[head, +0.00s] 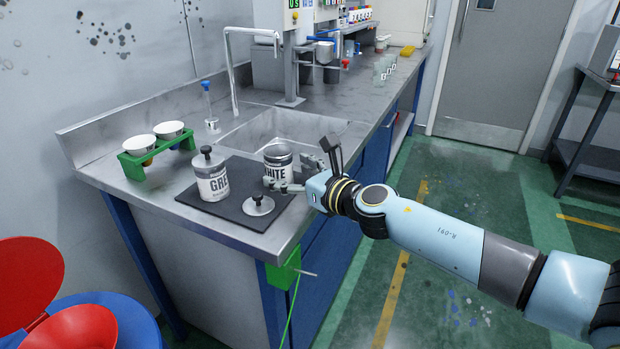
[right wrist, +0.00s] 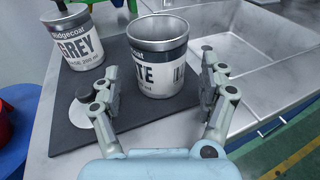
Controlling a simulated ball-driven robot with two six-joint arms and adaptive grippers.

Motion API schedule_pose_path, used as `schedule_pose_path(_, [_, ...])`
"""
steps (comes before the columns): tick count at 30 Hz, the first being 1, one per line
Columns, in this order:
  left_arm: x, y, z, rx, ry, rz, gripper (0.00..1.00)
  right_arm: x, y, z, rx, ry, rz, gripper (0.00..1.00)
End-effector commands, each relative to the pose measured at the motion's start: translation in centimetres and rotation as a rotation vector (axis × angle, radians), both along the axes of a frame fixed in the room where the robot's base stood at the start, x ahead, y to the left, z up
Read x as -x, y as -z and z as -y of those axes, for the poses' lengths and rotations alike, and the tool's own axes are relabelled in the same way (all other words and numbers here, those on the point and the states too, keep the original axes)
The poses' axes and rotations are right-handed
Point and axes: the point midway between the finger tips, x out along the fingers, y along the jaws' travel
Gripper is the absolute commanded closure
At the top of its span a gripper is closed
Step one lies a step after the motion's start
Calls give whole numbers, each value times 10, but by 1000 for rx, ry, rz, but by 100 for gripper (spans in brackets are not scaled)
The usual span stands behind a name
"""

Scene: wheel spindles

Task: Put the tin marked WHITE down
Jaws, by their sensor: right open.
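The tin marked WHITE (head: 278,163) stands upright and lidless at the sink-side part of the dark mat (head: 232,212). Its label also shows in the right wrist view (right wrist: 160,78). My right gripper (head: 301,170) is open at the tin, with one finger on each side of it. In the right wrist view, my gripper (right wrist: 160,82) shows a clear gap at the left finger and a smaller one at the right. Its palm is empty. My left gripper is not in view.
A tin marked GREY (head: 213,184) with a knobbed lid stands on the mat. A loose round lid (head: 258,205) with a knob lies in front. A green rack (head: 134,166) holds two white cups. The sink (head: 290,130) lies behind the WHITE tin.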

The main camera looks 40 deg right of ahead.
Motion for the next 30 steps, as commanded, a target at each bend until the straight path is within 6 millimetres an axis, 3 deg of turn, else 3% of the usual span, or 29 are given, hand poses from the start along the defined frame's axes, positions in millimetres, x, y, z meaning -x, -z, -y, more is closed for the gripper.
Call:
schedule_pose_path(6, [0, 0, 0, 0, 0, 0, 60, 50, -6, 1, 3, -2, -2, 22])
schedule_pose_path(12, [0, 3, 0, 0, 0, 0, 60, 74, -10, 2, 2, 0, -1, 22])
schedule_pose_path(30, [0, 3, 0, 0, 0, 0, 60, 78, -12, 2, 1, 0, 0, 22])
